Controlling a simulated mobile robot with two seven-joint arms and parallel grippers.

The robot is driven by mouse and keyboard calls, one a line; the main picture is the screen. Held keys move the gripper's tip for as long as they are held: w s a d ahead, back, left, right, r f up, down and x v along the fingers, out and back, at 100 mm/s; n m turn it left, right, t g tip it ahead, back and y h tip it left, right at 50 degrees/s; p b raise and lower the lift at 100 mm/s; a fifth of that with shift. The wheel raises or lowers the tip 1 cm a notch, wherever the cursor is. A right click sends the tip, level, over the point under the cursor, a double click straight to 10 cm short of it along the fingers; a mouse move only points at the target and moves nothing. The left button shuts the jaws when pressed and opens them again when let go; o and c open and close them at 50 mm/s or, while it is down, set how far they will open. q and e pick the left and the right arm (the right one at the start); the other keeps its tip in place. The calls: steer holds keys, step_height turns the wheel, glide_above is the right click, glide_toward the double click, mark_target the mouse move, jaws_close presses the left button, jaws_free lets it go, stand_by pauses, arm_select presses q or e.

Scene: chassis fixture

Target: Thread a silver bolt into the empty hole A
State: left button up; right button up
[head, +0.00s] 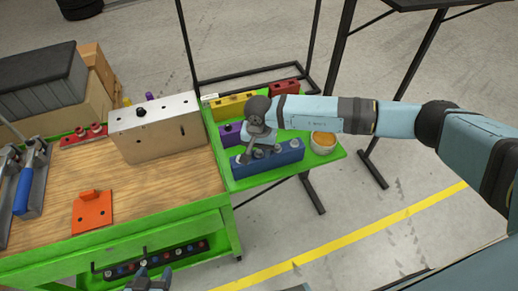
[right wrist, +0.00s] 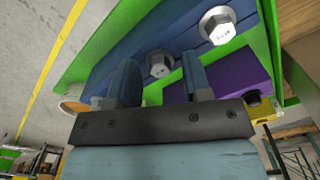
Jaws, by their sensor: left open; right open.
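A blue block (head: 272,168) holding silver bolts lies on the green side shelf. My right gripper (head: 257,153) is above it, pointing down, its fingers open. In the right wrist view, one silver bolt (right wrist: 159,66) shows between the two open fingers (right wrist: 160,82); whether they touch it I cannot tell. Another silver bolt (right wrist: 217,25) stands beside it in the blue block (right wrist: 125,42). The silver metal box (head: 160,138) stands on the wooden bench top, with small dark holes in its front; no letter A is readable. My left gripper (head: 148,280) is open and empty at the bottom edge.
Purple (head: 230,133), yellow (head: 232,105) and red (head: 284,87) blocks lie behind the blue one. An orange-filled bowl (head: 323,142) stands at its right. An orange bracket (head: 92,212) and blue-handled tools (head: 32,185) are on the bench. Black frame posts rise behind the shelf.

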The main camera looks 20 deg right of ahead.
mark_target(259, 151)
jaws_close()
steer(key=shift+r+p, duration=1.3)
steer(key=shift+r, duration=2.2)
